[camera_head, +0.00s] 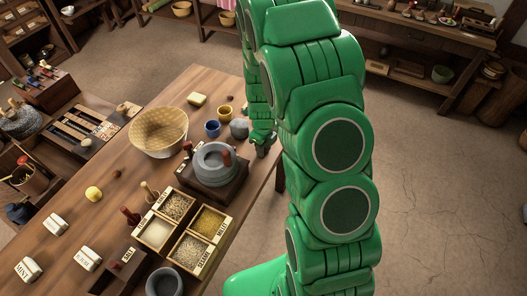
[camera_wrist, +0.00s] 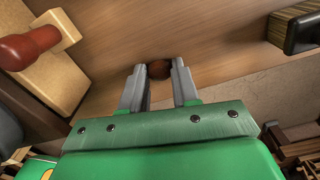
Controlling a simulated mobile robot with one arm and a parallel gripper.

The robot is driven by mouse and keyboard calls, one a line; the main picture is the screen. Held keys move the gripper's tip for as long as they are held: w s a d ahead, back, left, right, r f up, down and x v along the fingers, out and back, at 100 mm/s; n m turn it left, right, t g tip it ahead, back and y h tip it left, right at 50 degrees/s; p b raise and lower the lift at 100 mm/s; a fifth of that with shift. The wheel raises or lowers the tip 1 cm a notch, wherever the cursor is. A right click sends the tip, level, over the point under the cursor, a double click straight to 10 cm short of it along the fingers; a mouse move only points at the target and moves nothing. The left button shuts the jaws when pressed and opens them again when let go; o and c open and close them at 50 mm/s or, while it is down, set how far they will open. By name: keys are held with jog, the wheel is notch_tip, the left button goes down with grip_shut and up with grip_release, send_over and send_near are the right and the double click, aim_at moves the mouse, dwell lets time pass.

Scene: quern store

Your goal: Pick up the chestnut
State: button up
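A small round dark-brown chestnut (camera_wrist: 159,69) shows in the wrist view against the wooden surface, between and slightly beyond my fingertips. My gripper (camera_wrist: 159,75) is open, its two grey fingers on either side of it with a narrow gap at each side. I cannot tell how far below or ahead of the tips it lies. In the head view my gripper (camera_head: 262,148) is low at the table's right edge, just right of the grey stone quern (camera_head: 216,164). The chestnut cannot be made out there beside the fingers.
The wooden table (camera_head: 150,100) holds a woven basket (camera_head: 158,132), a blue cup (camera_head: 212,128), a grey stone (camera_head: 239,129) and boxes of grain (camera_head: 210,222). In the wrist view, a red-brown handle (camera_wrist: 28,46) is left and a dark object (camera_wrist: 297,30) is right.

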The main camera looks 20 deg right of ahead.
grip_shut()
jog(key=shift+r, duration=0.1)
